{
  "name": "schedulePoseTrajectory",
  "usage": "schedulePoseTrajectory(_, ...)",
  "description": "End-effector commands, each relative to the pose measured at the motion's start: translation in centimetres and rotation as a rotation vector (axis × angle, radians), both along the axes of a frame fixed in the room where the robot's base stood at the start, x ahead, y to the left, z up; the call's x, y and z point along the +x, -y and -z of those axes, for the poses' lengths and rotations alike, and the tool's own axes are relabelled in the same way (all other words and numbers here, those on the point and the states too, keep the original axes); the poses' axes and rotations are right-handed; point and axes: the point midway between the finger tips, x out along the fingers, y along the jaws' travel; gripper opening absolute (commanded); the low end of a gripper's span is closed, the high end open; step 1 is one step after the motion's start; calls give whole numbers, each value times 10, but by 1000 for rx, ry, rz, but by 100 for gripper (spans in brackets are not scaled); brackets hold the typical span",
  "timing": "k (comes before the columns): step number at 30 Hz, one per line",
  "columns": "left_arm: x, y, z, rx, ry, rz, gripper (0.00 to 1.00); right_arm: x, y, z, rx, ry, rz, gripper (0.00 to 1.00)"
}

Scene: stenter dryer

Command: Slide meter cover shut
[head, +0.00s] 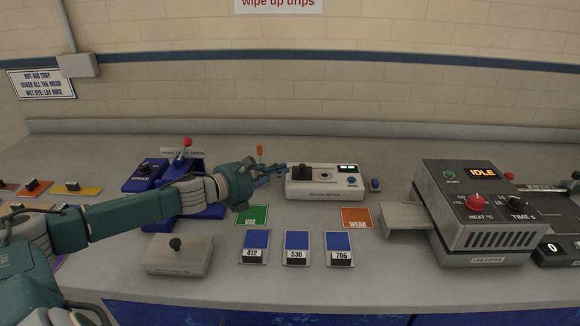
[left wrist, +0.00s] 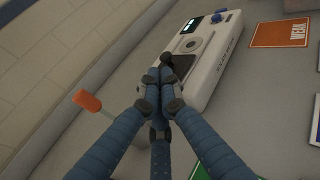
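The white meter (head: 340,190) lies on the counter, with a lit display and blue button at its right end. Its dark cover (head: 302,173), with a small knob on top, sits left of the round sensor spot (head: 323,178), which is uncovered. My left gripper (head: 282,169) is at the meter's left end, just left of the cover. In the left wrist view the fingertips (left wrist: 160,76) are drawn together close to the dark knob (left wrist: 169,62) and partly hide the cover. I cannot tell whether they touch it. My right gripper is not in view.
A green USE card (head: 252,216), an orange WEAK card (head: 356,217) and blue swatches (head: 297,241) lie in front of the meter. An orange-tipped stick (head: 260,152) stands behind my gripper. The lab dryer (head: 480,215) is at right, a blue lever device (head: 145,175) at left.

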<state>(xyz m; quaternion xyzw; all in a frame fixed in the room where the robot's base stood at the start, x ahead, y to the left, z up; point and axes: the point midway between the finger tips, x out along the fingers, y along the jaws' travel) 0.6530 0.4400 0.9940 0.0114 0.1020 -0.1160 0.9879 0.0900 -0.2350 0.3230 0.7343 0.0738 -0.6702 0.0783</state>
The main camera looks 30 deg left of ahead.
Motion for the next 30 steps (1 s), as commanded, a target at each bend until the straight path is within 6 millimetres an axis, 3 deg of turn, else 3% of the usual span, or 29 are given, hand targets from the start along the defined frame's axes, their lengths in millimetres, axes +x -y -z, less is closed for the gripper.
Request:
schedulePoseTrajectory(13,36,9,5,0,2,0,0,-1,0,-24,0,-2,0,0)
schedulePoseTrajectory(27,40,11,9,1,0,2,0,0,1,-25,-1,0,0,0)
schedulePoseTrajectory(30,40,21,9,0,-1,6,0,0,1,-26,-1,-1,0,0)
